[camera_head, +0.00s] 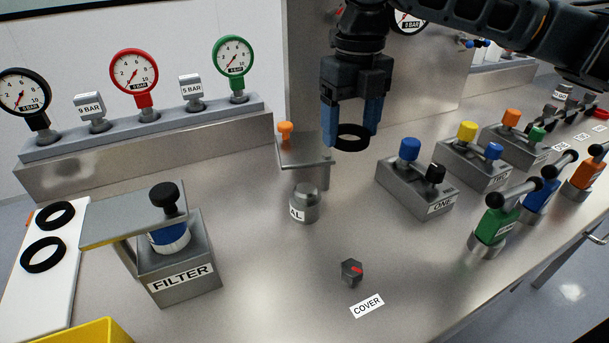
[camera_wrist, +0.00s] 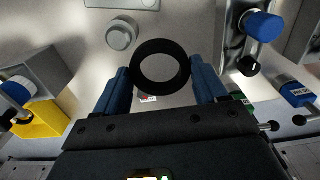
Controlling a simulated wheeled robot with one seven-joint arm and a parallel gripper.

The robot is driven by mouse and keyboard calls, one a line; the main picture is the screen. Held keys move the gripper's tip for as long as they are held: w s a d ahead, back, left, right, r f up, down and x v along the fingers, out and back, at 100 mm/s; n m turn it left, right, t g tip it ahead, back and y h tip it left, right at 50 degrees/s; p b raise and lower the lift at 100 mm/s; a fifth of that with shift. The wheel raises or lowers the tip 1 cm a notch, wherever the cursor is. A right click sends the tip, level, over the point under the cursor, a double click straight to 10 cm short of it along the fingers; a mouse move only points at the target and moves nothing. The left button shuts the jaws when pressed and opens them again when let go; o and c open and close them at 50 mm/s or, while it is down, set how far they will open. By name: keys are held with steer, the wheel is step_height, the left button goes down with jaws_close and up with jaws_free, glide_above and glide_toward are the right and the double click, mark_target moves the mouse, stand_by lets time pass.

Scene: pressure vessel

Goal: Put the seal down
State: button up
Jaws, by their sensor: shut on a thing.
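My gripper (camera_head: 351,135) has blue fingers and is shut on a black ring, the seal (camera_head: 350,131), holding it in the air above the steel bench. The wrist view shows the seal (camera_wrist: 161,90) between the two fingers, with its hole facing the camera. Two more black rings (camera_head: 54,215) lie on a white board (camera_head: 22,290) at the left. A round metal piece (camera_head: 304,205) with a label ending in "AL" stands on the bench, lower left of the gripper. It also shows in the wrist view (camera_wrist: 122,33).
A steel block marked FILTER (camera_head: 180,265) with a raised plate stands at the left. A valve block marked ONE (camera_head: 415,188) stands right of the gripper. A dark knob (camera_head: 351,271) sits near the COVER label (camera_head: 367,306). Bench around that knob is mostly clear.

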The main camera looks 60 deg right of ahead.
glide_above(305, 188)
step_height(305, 188, down, 5)
steer(key=shift+d+r+p, duration=0.1)
steer(key=shift+r+p, duration=0.1)
steer(key=shift+p, duration=0.15)
step_height(305, 188, down, 4)
steer(key=shift+r, duration=0.15)
steer(key=shift+f, duration=0.55)
steer(key=shift+f, duration=0.15)
steer(key=o, duration=1)
steer(key=shift+o, duration=0.2)
